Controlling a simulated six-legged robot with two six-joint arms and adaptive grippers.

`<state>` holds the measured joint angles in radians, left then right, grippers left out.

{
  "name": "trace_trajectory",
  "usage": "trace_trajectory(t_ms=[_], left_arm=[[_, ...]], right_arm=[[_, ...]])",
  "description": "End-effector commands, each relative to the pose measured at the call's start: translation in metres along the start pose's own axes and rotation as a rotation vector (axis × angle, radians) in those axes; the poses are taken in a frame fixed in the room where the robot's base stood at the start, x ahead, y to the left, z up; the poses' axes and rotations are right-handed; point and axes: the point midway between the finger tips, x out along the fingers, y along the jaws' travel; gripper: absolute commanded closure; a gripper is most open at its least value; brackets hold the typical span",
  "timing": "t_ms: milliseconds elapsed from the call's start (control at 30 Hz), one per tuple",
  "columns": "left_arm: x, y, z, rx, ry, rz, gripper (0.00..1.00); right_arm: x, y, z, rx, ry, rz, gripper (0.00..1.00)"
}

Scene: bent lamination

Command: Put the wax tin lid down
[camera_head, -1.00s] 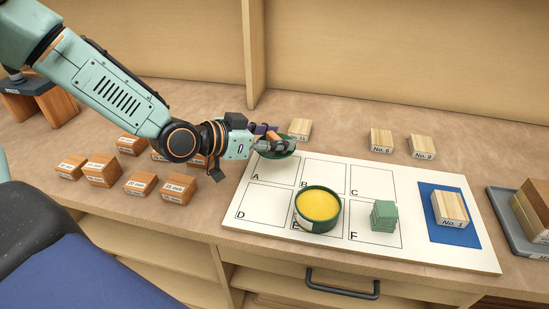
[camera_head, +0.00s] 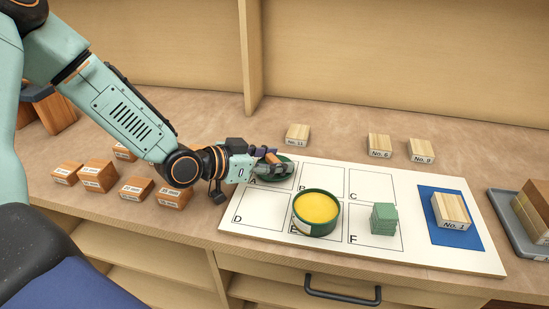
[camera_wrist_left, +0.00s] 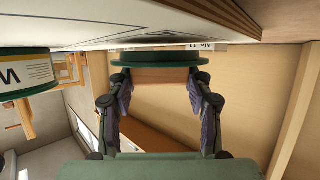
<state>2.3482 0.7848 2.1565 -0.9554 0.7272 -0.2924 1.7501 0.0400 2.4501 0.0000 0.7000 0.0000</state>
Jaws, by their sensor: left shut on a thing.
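The wax tin lid (camera_head: 287,171) is a green disc with a wooden grip piece on its top. It is at square A of the white board, level and at or just above the surface; I cannot tell if it touches. My left gripper (camera_head: 270,165) is shut on the lid's wooden piece, as the left wrist view shows (camera_wrist_left: 159,78), with the green disc (camera_wrist_left: 160,60) beyond the fingertips. The open wax tin (camera_head: 316,212), green with yellow wax, stands on square E.
The white board (camera_head: 271,203) has lettered squares; B, C and D look clear. A stack of green blocks (camera_head: 383,217) is on F. Block No. 1 (camera_head: 450,210) sits on a blue mat (camera_head: 438,236). Brown blocks (camera_head: 98,176) lie left; pale blocks (camera_head: 380,143) stand behind.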

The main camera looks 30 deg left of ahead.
Motion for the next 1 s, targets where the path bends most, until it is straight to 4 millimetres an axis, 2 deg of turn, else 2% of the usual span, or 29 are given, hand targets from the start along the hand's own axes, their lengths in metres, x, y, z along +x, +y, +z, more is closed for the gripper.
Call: trace_trajectory(t_ms=[233, 267, 500, 833, 1000], left_arm=[[0.002, 0.0, 0.005, 0.001, -0.001, 0.0, 0.75], [0.002, 0.0, 0.005, 0.0, -0.002, 0.0, 0.46], [0.002, 0.001, 0.007, -0.003, -0.005, 0.001, 0.26], [0.001, 0.002, 0.007, -0.006, -0.008, 0.003, 0.26], [-0.005, 0.002, -0.007, -0.006, -0.006, 0.003, 0.26]], right_arm=[[0.003, 0.0, 0.0, 0.0, 0.0, 0.0, 0.6], [0.003, 0.0, 0.0, 0.0, 0.0, 0.0, 0.6], [0.003, 0.0, 0.0, 0.0, 0.0, 0.0, 0.6], [0.002, 0.0, 0.0, 0.0, 0.0, 0.0, 0.6], [-0.008, 0.0, 0.0, 0.0, 0.0, 0.0, 0.6]])
